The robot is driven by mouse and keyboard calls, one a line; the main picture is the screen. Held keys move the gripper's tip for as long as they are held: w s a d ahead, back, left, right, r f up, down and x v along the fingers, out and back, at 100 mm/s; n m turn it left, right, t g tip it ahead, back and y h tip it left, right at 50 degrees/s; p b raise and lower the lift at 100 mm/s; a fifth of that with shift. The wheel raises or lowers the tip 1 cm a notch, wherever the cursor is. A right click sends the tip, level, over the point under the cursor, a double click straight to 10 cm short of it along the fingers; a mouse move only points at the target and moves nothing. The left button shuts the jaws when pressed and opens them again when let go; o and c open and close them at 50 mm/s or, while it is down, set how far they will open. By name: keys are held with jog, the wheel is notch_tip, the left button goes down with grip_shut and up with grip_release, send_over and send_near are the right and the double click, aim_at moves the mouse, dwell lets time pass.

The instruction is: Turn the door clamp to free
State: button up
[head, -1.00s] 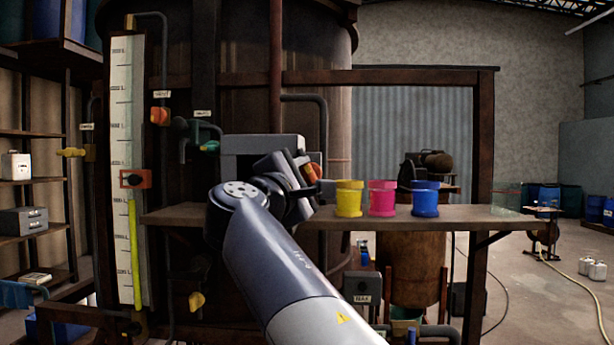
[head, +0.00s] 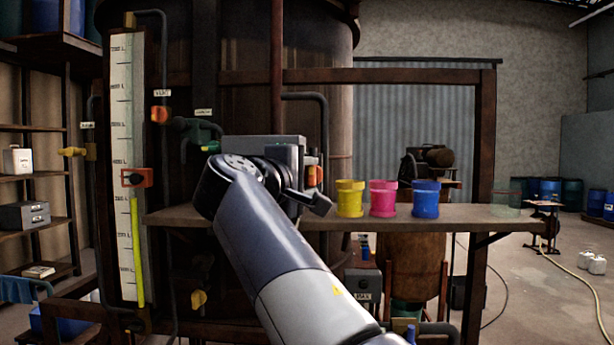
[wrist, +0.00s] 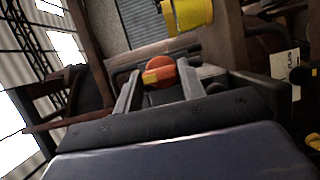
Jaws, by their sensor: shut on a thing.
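An orange-red knob with a yellow mark (wrist: 160,73), which looks like the door clamp's handle, sits between the two fingers of my gripper (wrist: 161,80) in the wrist view. My gripper is shut on it. In the head view the orange knob (head: 314,175) shows at the right end of a grey box (head: 262,146) in front of the big vat (head: 242,60). My wrist covers much of that box and part of the grip. One dark finger slants down to the right just below the knob.
A shelf (head: 455,216) runs right of my gripper, with yellow (head: 350,200), pink (head: 383,200) and blue (head: 425,200) cups close by. A sight gauge (head: 128,170) and a vent valve (head: 160,114) stand left.

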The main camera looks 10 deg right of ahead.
jog(key=o, duration=1)
jog(key=b+v, duration=0.2)
jog(key=v, duration=0.9)
jog(key=shift+b, duration=0.35)
jog(key=shift+w+d, duration=0.1)
jog(key=p+x, duration=0.2)
jog(key=x, duration=0.8)
jog(key=shift+p, duration=0.3)
jog(key=shift+w+d, duration=0.25)
jog(key=shift+w, duration=0.1)
